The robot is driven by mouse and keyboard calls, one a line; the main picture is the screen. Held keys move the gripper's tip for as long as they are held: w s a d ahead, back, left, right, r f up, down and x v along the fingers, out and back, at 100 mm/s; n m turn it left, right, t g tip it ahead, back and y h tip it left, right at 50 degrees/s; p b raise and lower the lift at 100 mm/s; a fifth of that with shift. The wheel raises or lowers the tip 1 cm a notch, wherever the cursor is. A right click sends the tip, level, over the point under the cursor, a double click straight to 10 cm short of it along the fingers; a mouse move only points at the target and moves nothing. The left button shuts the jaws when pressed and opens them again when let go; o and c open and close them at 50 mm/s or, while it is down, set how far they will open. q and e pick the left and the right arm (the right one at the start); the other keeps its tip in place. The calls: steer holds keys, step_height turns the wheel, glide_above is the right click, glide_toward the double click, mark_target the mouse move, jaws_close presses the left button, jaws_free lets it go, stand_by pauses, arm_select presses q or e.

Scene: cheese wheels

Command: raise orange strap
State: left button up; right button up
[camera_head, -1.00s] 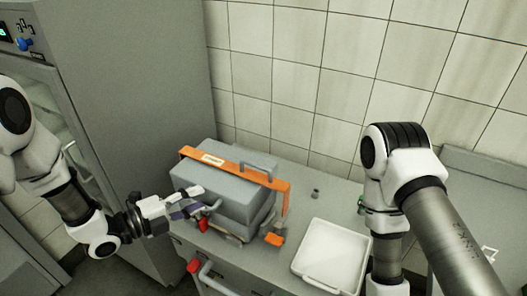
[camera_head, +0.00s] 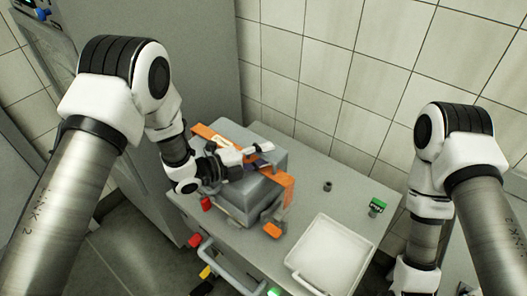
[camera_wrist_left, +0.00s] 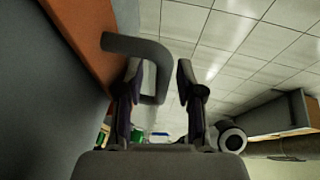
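The grey case (camera_head: 240,199) stands on the grey worktop. The orange strap (camera_head: 283,178) crosses its top and hangs down the right side; part of it is hidden behind my left gripper. The strap also shows at the upper left of the left wrist view (camera_wrist_left: 84,32). My left gripper (camera_head: 259,156) is over the top of the case, at the strap. In the left wrist view its two fingers are apart, with the grey handle (camera_wrist_left: 150,47) at the left finger and reaching between them. I cannot tell whether they touch. My right gripper is out of view.
A white tray (camera_head: 332,253) lies right of the case. A small dark cup (camera_head: 327,186) and a green-and-black item (camera_head: 377,205) are behind it on the worktop. A tall grey cabinet (camera_head: 190,60) stands at the left, with a tiled wall behind.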

arm_select(q)
steer(key=shift+s+a, duration=0.1)
steer(key=shift+a, duration=0.1)
steer(key=shift+s+a+r, duration=0.1)
steer(key=shift+a, duration=0.05)
steer(key=shift+c, duration=1)
steer(key=shift+a, duration=0.1)
jaws_close()
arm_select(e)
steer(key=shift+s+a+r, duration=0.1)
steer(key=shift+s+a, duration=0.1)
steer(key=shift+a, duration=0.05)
